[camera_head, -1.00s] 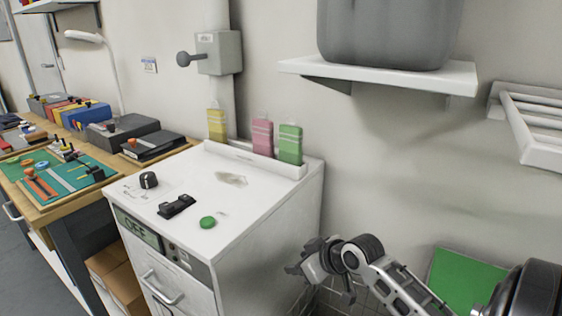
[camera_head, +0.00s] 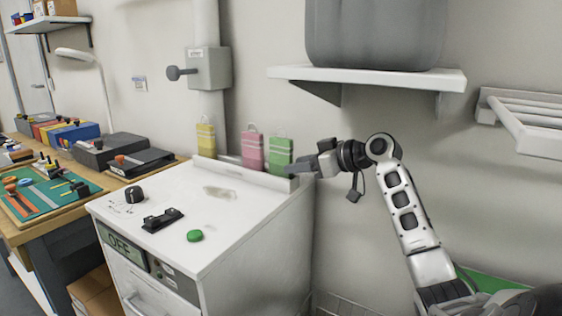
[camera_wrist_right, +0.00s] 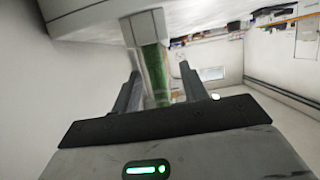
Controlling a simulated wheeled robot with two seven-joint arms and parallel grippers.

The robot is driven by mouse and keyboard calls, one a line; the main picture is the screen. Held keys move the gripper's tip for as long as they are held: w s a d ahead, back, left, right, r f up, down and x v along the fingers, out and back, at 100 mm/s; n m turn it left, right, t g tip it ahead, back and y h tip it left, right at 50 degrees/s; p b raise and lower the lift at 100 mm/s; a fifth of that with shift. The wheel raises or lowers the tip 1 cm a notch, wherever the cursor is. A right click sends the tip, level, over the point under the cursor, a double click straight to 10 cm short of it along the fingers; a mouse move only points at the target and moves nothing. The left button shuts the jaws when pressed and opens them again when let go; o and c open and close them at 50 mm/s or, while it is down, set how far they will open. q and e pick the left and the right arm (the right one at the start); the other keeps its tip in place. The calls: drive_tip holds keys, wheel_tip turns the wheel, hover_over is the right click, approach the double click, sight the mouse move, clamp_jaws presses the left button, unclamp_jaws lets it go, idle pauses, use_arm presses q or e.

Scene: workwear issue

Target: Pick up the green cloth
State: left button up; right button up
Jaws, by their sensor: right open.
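The green cloth (camera_head: 280,152) hangs upright with a loop on top, at the right end of a row at the back of the white cabinet (camera_head: 240,240). My right gripper (camera_head: 296,171) is just right of it, at the height of its lower part, and covers a little of its edge. In the right wrist view the green cloth (camera_wrist_right: 152,62) shows between the two open fingers of the right gripper (camera_wrist_right: 161,76). I cannot tell whether the fingers touch it. My left gripper is not in view.
A pink cloth (camera_head: 252,152) hangs close left of the green one, and a yellow cloth (camera_head: 206,139) farther left. A white ledge (camera_head: 245,175) runs below them. A shelf (camera_head: 365,77) with a grey bin (camera_head: 375,35) juts out above my right arm.

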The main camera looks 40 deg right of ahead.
sight(271, 165)
drive_tip(key=shift+w+d+r+p+x, duration=0.1)
drive_tip(key=shift+p+x, duration=0.05)
drive_tip(key=shift+x, duration=0.9)
drive_tip(key=shift+w+d+r+p+x, duration=0.1)
drive_tip(key=shift+p+x, duration=0.05)
drive_tip(key=shift+x, duration=0.85)
drive_tip(key=shift+d+r+p+x, duration=0.1)
drive_tip(key=shift+r+p+x, duration=0.05)
drive_tip(key=shift+x, duration=0.9)
clamp_jaws()
